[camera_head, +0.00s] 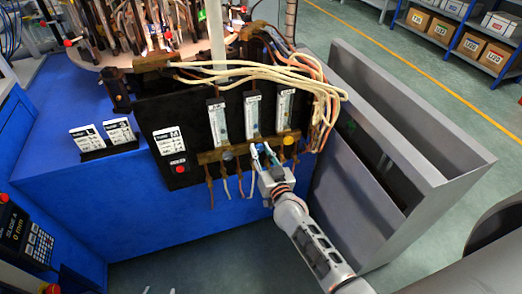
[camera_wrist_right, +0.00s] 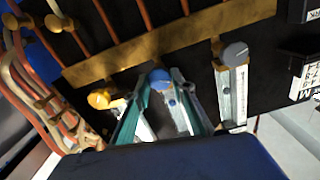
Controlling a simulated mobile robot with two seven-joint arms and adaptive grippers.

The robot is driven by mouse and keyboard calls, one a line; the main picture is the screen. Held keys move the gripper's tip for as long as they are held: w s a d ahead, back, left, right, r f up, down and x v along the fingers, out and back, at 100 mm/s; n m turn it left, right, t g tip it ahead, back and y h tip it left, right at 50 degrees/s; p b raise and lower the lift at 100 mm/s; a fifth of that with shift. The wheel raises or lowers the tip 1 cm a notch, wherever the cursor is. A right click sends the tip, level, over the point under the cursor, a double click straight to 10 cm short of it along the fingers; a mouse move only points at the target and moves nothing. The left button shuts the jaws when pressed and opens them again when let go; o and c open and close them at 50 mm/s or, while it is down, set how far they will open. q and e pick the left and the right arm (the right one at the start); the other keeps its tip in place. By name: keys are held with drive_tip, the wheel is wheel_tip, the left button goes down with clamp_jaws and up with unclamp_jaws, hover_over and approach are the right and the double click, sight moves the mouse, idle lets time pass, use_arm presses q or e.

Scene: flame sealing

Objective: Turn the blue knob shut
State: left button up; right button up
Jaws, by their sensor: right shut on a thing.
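The blue knob (camera_wrist_right: 158,75) sits on the brass bar at the foot of the middle flow meter (camera_wrist_right: 178,115). My right gripper (camera_wrist_right: 160,82) has its two teal fingers on either side of the blue knob, shut on it. In the head view, my right gripper (camera_head: 262,152) reaches up to the panel from the lower right, below the middle flow meter (camera_head: 252,115). The fingers largely hide the blue knob there. My left gripper is not in view.
A yellow knob (camera_wrist_right: 98,98) and a grey knob (camera_wrist_right: 235,51) flank the blue one closely. Copper tubes hang below the brass bar (camera_head: 215,155). Pale hoses (camera_head: 290,75) loop over the panel's top right. A grey open cabinet (camera_head: 440,175) stands to the right.

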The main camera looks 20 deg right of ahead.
drive_tip(key=m+p, duration=0.1)
drive_tip(key=m, duration=0.1)
drive_tip(key=shift+d+r+m, duration=0.1)
drive_tip(key=shift+m, duration=0.2)
drive_tip(key=m, duration=0.2)
drive_tip(key=shift+m+p, duration=0.3)
drive_tip(key=shift+p, duration=0.1)
drive_tip(key=m, duration=0.2)
drive_tip(key=shift+m, duration=0.4)
drive_tip(key=m, duration=0.4)
drive_tip(key=shift+f, duration=0.2)
use_arm(q)
drive_tip(key=r, duration=0.3)
drive_tip(key=shift+w+r, duration=0.2)
drive_tip(key=shift+w, duration=0.15)
use_arm(e)
drive_tip(key=shift+d+m, duration=0.1)
drive_tip(key=shift+m, duration=0.2)
use_arm(q)
drive_tip(key=shift+r, duration=0.15)
use_arm(e)
drive_tip(key=o, duration=1.1)
